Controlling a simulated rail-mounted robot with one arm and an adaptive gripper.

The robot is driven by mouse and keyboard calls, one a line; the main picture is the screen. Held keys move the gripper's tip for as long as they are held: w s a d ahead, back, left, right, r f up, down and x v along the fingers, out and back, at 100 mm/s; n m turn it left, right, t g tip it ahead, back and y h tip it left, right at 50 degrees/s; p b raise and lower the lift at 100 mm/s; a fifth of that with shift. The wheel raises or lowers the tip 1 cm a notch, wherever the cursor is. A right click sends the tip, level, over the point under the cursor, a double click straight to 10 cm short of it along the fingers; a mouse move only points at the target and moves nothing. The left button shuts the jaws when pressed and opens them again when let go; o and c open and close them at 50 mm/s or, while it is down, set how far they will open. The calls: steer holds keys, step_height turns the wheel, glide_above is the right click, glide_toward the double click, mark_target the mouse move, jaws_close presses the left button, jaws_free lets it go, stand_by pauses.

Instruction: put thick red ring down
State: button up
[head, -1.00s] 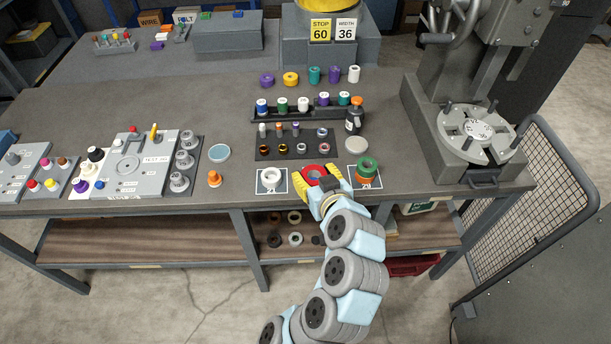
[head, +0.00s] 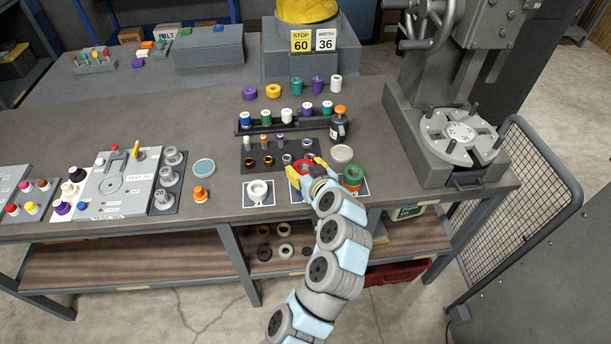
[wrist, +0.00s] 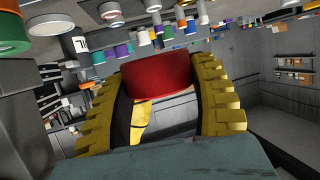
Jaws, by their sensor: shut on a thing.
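My gripper (head: 309,170) is shut on the thick red ring (wrist: 160,77). In the wrist view the ring sits between the two yellow fingers. In the head view only a little red of the ring (head: 306,163) shows, between the fingers and behind my wrist. The gripper is over the back part of a white-edged card (head: 298,198), between the white ring and the green and orange rings. My arm hides part of that card. I cannot tell how high the ring is above the bench.
A white ring (head: 258,189) lies on a card to the left. A green ring (head: 353,172) is stacked on an orange one close at right. A dark rack (head: 262,163) of small parts, a dark bottle (head: 338,128) and a pale round disc (head: 342,154) stand just behind.

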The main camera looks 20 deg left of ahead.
mark_target(306, 168)
steer(key=shift+w+a+f, duration=0.2)
steer(key=shift+w+f, duration=0.5)
steer(key=shift+f, duration=0.1)
steer(key=shift+w+a+f, duration=0.15)
steer(key=shift+w+f, duration=0.55)
steer(key=shift+f, duration=0.1)
step_height(306, 168, down, 4)
steer(key=shift+r, duration=0.3)
steer(key=shift+w, duration=0.1)
steer(key=shift+b, duration=0.35)
steer(key=shift+f+b, duration=0.35)
steer(key=shift+f, duration=0.1)
steer(key=o, duration=1.2)
steer(key=shift+o, duration=0.2)
